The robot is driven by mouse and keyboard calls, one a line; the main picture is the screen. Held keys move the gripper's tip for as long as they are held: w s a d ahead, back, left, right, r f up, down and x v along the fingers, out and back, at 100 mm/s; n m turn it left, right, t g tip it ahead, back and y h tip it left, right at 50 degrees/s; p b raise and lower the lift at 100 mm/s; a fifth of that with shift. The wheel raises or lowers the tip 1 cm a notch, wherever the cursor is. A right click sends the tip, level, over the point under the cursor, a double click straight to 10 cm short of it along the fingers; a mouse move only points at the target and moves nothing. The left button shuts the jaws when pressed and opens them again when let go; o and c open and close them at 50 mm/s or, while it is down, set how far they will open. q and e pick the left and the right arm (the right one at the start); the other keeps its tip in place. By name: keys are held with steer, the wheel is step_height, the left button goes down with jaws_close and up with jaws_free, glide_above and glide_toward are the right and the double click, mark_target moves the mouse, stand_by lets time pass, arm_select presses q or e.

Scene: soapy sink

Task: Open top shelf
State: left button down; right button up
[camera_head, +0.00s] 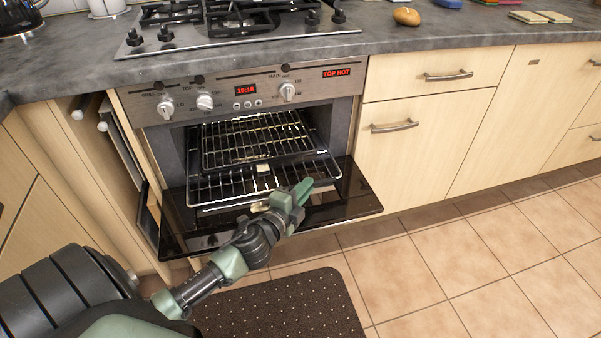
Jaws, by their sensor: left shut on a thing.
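The oven (345,105) under the hob has its dark glass door (350,200) folded down. Two wire shelves show in it. The one higher in the picture (240,148) sits inside the oven. The nearer one (225,187) reaches out over the open door, with its front edge by my gripper. My left gripper (301,190) is shut at that front edge, over the door. The fingers hide the exact contact point. My right gripper is not in view.
The worktop with the gas hob (235,22) is above. Closed drawers and cupboards (410,140) stand to the right. A partly open narrow unit (108,140) is left of the oven. A dark mat (290,305) lies on the tiled floor, which is clear at right.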

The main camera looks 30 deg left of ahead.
arm_select(q)
steer(key=s+d, duration=0.3)
steer(key=d, duration=0.1)
steer(key=shift+s+d, duration=0.2)
steer(key=shift+s, duration=0.2)
steer(key=shift+s+d, duration=0.45)
steer(key=shift+d, duration=0.05)
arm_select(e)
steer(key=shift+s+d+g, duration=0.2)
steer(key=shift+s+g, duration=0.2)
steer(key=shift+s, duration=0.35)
arm_select(q)
steer(key=c, duration=1.5)
jaws_free()
steer(key=s+r, duration=0.1)
steer(key=s, duration=0.6)
steer(key=shift+s+d+p, duration=0.3)
steer(key=shift+s, duration=0.05)
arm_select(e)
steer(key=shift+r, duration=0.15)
